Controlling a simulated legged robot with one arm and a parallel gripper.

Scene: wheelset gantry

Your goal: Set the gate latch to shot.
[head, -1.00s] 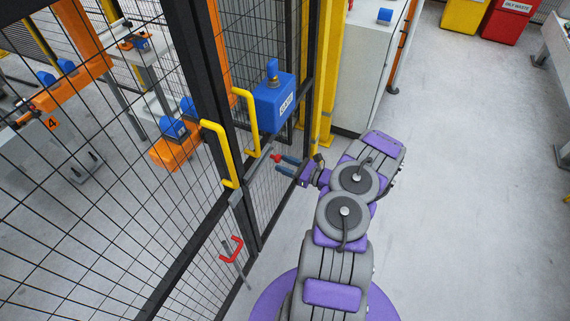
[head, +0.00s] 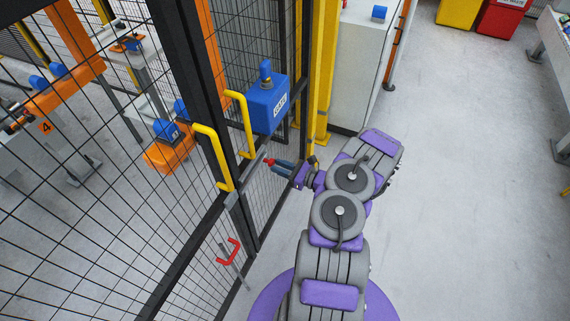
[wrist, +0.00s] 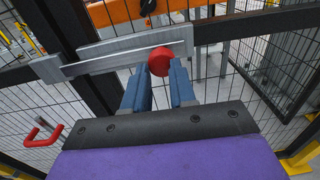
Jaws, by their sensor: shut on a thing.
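The gate latch is a grey metal slide bar (head: 256,166) on the gate frame, with a red knob (head: 268,161). In the wrist view the slotted latch plate (wrist: 105,62) runs across the dark gate post, and the red knob (wrist: 161,59) sits toward the right part of its slot. My gripper (head: 272,165) reaches the knob from the right, and its blue fingers are shut on it. The wrist view shows the fingertips (wrist: 160,80) on the near side of the knob, partly hiding its lower edge.
Yellow handles (head: 213,158) stand on the gate by the latch, with a blue box (head: 266,104) above. A red U-shaped handle (head: 229,252) on a grey rod is lower on the fence. Black mesh panels stand close on the left. Grey floor (head: 460,200) is clear on the right.

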